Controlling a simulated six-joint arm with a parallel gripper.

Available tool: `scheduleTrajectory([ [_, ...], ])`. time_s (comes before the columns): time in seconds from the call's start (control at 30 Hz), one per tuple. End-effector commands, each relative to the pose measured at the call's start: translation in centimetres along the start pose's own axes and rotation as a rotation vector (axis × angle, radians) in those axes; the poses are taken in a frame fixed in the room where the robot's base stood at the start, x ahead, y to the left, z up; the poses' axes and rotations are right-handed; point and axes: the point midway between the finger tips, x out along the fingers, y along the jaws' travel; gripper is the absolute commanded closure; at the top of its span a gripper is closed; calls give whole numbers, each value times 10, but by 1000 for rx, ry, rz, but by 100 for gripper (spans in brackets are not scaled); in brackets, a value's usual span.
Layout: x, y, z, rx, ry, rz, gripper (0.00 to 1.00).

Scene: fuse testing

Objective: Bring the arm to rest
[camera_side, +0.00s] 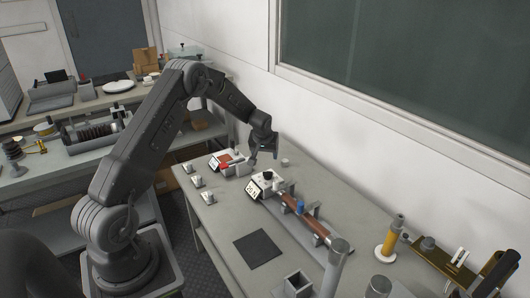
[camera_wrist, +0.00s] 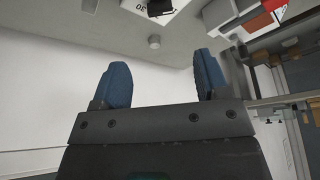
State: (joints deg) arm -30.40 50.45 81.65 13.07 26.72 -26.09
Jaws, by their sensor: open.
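My gripper (camera_side: 264,157) hangs over the back of the grey table (camera_side: 222,217), near the wall, in the side view. In the wrist view my gripper (camera_wrist: 160,85) shows two blue fingertips spread wide apart with nothing between them. In the side view it is close to the red and white meter box (camera_side: 222,160) and just behind the white box with a dark knob (camera_side: 266,183). I cannot tell its exact height above the table.
A brown tube fuse (camera_side: 303,215) with a blue band lies in holders on the table. Small grey blocks (camera_side: 197,181) stand at the left edge. A black mat (camera_side: 257,248) and a square holder (camera_side: 298,284) are nearer. The wall (camera_side: 335,130) runs close behind.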

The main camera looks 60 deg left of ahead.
Motion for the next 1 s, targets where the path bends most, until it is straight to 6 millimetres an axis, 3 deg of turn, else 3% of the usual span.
scheduleTrajectory([
  [0.43, -8, 0, 0, 1, -1, 0, 32],
  [0.57, -30, 9, 1, 23, 6, 9, 32],
  [0.67, -71, 24, 5, 67, 17, 27, 32],
  [0.77, -126, 40, 19, 129, 26, 53, 32],
  [1.0, -248, 61, 79, 290, 45, 121, 32],
])
